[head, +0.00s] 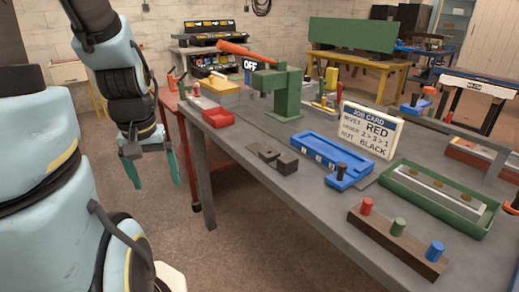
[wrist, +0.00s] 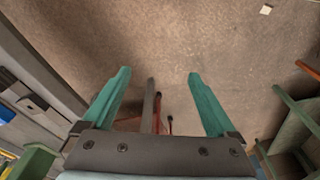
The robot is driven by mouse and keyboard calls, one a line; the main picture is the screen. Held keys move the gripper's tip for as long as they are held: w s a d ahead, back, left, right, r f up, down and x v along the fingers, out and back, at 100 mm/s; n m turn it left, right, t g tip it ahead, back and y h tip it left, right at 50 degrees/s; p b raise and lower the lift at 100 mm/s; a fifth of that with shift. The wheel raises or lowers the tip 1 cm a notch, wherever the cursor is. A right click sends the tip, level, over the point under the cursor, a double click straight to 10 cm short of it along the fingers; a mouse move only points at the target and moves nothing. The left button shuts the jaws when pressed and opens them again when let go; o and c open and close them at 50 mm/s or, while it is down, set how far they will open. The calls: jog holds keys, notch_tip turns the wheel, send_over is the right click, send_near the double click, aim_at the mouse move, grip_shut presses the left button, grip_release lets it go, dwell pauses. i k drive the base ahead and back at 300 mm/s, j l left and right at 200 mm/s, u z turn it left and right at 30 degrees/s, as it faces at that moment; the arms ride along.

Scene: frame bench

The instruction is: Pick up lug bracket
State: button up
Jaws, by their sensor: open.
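A flat dark grey metal part with blocky ends, which looks like the lug bracket (head: 265,154), lies on the grey bench near its left front edge. It seems to show at the left edge of the wrist view too (wrist: 36,104). My gripper (head: 150,168) hangs off the bench, left of its front edge and apart from the bracket. Its two teal fingers are spread with nothing between them, and in the wrist view my gripper (wrist: 158,76) points at bare floor.
On the bench (head: 225,150) stand a red tray (head: 218,117), a green press (head: 284,92) with an orange handle, a blue tray (head: 318,148), a job card (head: 370,131), a green tray (head: 440,200) and a brown block (head: 398,240) with coloured pegs.

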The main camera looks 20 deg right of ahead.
aim_at(287, 164)
jog(key=i+j+z, duration=0.1)
jog(key=z, duration=0.3)
jog(key=i+j+z, duration=0.15)
jog(key=i+z, duration=0.15)
jog(key=z, duration=0.15)
jog(key=i, duration=0.1)
